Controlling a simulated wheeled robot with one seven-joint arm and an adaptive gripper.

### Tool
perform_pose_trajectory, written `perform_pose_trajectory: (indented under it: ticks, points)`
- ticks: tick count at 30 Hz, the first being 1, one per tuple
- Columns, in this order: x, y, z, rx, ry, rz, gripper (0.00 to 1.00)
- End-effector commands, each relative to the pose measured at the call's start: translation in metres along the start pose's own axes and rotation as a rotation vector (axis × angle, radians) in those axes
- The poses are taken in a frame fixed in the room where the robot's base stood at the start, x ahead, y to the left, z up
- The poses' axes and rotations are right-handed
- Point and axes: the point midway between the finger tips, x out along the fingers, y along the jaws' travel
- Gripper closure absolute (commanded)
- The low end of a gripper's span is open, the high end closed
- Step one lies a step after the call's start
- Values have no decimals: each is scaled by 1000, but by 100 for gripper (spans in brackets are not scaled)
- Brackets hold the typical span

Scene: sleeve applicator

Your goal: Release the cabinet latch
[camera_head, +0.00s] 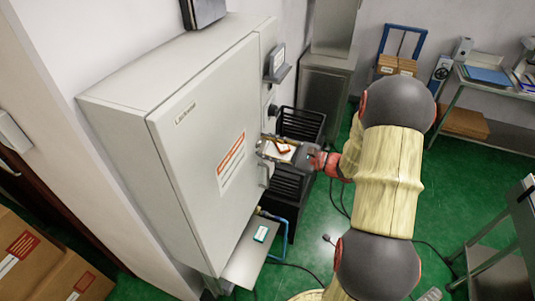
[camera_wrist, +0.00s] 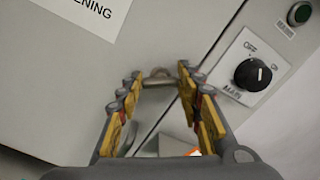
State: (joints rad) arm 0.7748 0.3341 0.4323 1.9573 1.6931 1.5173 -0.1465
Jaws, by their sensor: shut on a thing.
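The grey cabinet (camera_head: 200,150) stands against the wall at the left, and its large door appears closed. My gripper (camera_head: 264,148) reaches in from the right, at the door's right edge. In the wrist view, my gripper (camera_wrist: 158,78) has its yellow-padded fingers either side of a small metal latch (camera_wrist: 158,72), by the seam between door and side panel. The fingers are shut on the latch, though their contact with it is hard to make out. The latch's lower part is not clear, and my gripper hides this spot in the head view.
A black rotary main switch (camera_wrist: 253,75) and a dark push button (camera_wrist: 299,14) sit right of the seam. A tray (camera_head: 250,255) juts out below the door. Dark crates (camera_head: 303,122) stand behind my gripper. Green floor is open at the right, with cables on it.

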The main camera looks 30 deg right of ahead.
Motion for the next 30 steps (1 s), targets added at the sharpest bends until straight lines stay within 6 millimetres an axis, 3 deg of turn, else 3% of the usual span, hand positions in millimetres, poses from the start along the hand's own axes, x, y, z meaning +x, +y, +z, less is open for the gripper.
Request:
perform_pose_trajectory:
  ticks: [18, 30]
  points:
    - [0, 6, -6, -588, 0, -1, 89]
    - [0, 7, -6, -890, 0, 1, 89]
